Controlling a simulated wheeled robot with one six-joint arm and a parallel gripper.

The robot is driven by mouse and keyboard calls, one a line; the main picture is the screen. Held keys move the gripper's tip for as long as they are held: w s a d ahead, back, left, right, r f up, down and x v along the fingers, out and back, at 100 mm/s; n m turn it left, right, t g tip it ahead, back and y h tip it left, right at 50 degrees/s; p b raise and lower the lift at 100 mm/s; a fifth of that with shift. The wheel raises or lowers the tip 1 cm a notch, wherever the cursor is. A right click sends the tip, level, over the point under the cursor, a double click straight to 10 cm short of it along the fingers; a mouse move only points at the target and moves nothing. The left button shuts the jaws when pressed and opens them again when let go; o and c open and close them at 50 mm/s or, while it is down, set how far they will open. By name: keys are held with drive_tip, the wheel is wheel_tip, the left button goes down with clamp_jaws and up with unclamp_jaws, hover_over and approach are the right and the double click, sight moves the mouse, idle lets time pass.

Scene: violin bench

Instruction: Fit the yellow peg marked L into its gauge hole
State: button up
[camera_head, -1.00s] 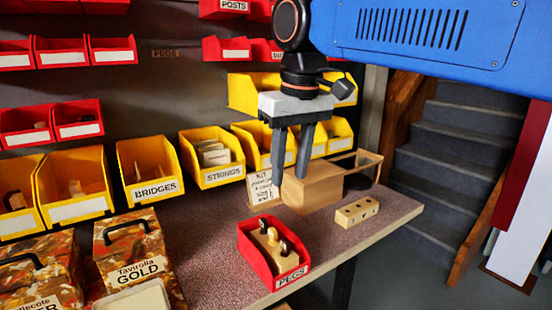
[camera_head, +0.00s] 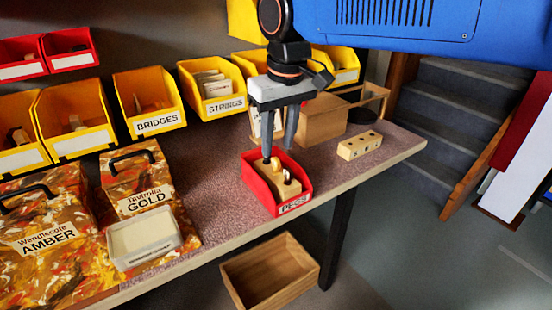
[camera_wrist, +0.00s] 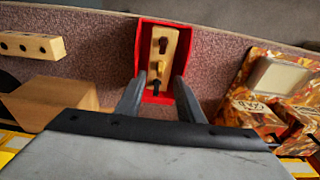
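A red bin labelled PEGS (camera_head: 262,192) stands at the bench's front edge and holds a pale wooden holder. Three pegs stand in it; the yellow peg (camera_wrist: 158,67) is the middle one, between a dark peg (camera_wrist: 163,45) and a black peg (camera_wrist: 154,87). No letter is legible on them. My gripper (camera_head: 279,151) is open and empty, pointing down over the bin's rear part. In the wrist view its fingers straddle the near end of the holder, apart from the pegs as far as I can tell. A pale block with a row of holes (camera_head: 360,145), likely the gauge, lies to the right.
Two varnish tins and a pale tray (camera_head: 143,237) occupy the left. Yellow bins (camera_head: 148,100) line the back. An open wooden crate (camera_head: 270,270) is below the bench. Bench surface between bin and block is clear.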

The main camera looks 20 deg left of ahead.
sight(276, 158)
drive_tip(key=shift+w+a+f, duration=0.1)
drive_tip(key=shift+f, duration=0.9)
drive_tip(key=shift+w+a+f, duration=0.1)
drive_tip(key=shift+a+f, duration=0.05)
drive_tip(key=shift+f, duration=0.8)
drive_tip(key=shift+w+a+f, duration=0.1)
drive_tip(key=shift+f, duration=0.9)
drive_tip(key=shift+c, duration=0.3)
clamp_jaws()
